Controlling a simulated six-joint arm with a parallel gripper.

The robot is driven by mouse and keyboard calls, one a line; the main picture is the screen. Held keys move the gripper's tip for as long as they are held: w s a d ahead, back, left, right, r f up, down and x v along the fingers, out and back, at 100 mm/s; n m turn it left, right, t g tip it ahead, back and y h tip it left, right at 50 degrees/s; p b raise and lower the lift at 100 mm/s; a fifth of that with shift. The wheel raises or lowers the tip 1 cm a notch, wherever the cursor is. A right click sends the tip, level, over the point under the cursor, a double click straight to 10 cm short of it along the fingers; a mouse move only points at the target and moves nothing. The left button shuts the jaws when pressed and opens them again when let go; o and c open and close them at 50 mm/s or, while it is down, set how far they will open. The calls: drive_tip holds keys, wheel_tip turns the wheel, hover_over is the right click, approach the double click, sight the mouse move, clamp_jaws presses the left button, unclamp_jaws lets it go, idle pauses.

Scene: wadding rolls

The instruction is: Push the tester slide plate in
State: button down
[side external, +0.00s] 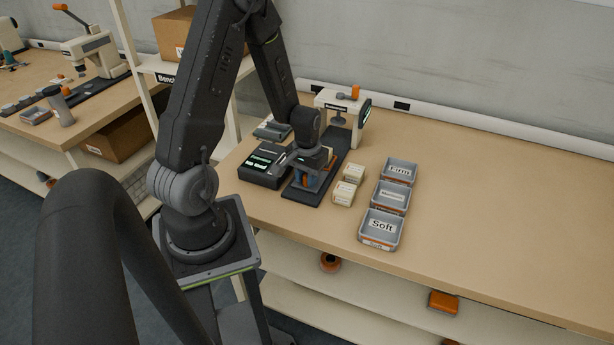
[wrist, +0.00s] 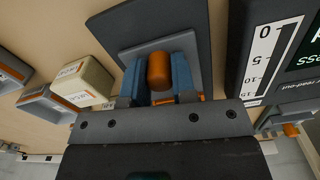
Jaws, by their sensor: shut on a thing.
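The tester (side external: 346,112) has a pale upright frame with an orange-topped part, standing at the far end of a dark base (side external: 304,192). My gripper (side external: 318,168) is low over the near half of this base. In the wrist view its blue fingers (wrist: 160,76) are closed on both sides of an orange upright handle (wrist: 159,70). The handle stands on a light grey slide plate (wrist: 186,43), which lies on the dark base. My fingers and wrist hide much of the plate. In the side view I cannot tell how far the plate is in.
Two cream wadding rolls (side external: 354,173) (side external: 343,193) sit right of the base. Three grey trays stand in a row beyond them, including Firm (side external: 398,171) and Soft (side external: 381,228). A black read-out box (side external: 264,166) is close on the left. The bench's right side is clear.

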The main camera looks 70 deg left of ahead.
drive_tip(key=w+a, duration=1)
drive_tip(key=shift+w+a, duration=0.1)
drive_tip(key=shift+a, duration=0.05)
drive_tip(key=c, duration=1.3)
unclamp_jaws()
drive_tip(key=shift+w, duration=0.1)
drive_tip(key=o, duration=0.4)
wheel_tip(320, 180, up, 14)
drive_tip(key=shift+f, duration=0.1)
